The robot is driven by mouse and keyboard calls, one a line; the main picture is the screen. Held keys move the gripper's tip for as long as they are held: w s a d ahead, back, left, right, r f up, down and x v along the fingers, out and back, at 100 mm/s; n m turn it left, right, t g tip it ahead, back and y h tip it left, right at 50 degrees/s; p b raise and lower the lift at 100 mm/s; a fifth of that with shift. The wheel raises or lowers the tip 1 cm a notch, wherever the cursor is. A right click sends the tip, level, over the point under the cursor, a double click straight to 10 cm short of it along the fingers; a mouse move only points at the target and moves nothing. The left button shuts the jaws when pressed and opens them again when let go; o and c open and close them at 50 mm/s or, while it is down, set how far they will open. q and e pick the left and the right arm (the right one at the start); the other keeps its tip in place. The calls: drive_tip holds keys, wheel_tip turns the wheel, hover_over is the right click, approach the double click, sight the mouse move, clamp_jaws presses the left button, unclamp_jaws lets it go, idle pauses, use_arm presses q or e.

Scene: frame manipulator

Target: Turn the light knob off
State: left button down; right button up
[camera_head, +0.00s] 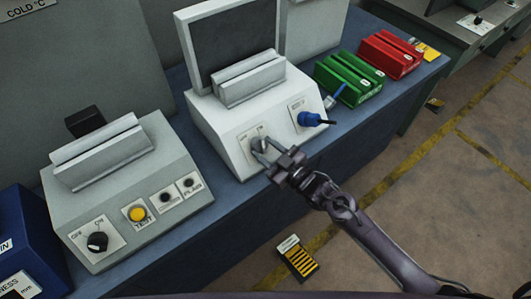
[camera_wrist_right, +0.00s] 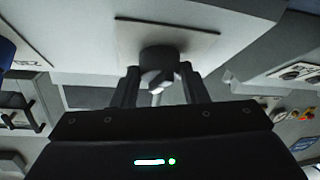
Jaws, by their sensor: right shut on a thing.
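A grey knob sits on a pale label plate on the front of a white box (camera_head: 228,130). I take it as the light knob, though its label is too small to read. In the right wrist view the knob (camera_wrist_right: 159,57) stands out from its plate, between the two fingers. My right gripper (camera_head: 262,151) reaches it from the lower right and is shut on it; it also shows in the right wrist view (camera_wrist_right: 158,88). The fingers partly cover the knob, so its setting is hard to read. My left gripper is not in view.
A blue plug or knob (camera_head: 312,119) sits just right on the same box. A grey box (camera_head: 140,190) at left has a black OFF/ON knob (camera_head: 97,241) and a yellow button (camera_head: 137,214). Green (camera_head: 350,78) and red (camera_head: 390,54) blocks stand at the right.

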drive_tip(key=n+g+b, duration=0.1)
drive_tip(key=n, duration=0.2)
drive_tip(key=n+g+y+b, duration=0.1)
drive_tip(key=n+g+b, duration=0.2)
drive_tip(key=n+g, duration=0.1)
drive_tip(key=n, duration=0.1)
drive_tip(key=shift+w+d+n+y+b, duration=0.3)
drive_tip(key=shift+w+y+b, duration=0.05)
drive_tip(key=shift+w+y, duration=0.05)
drive_tip(key=shift+w+r+n+g+b, duration=0.1)
drive_tip(key=shift+r+n+g+b, duration=0.1)
drive_tip(key=shift+n+g+b, duration=1.35)
drive_tip(key=shift+n+t, duration=0.25)
drive_tip(key=shift+n, duration=0.1)
drive_tip(key=o, duration=1)
drive_tip(key=shift+r, duration=0.1)
drive_tip(key=b+v, duration=0.1)
drive_tip(key=v, duration=0.6)
drive_tip(key=shift+d+r, duration=0.15)
drive_tip(key=shift+d, duration=0.2)
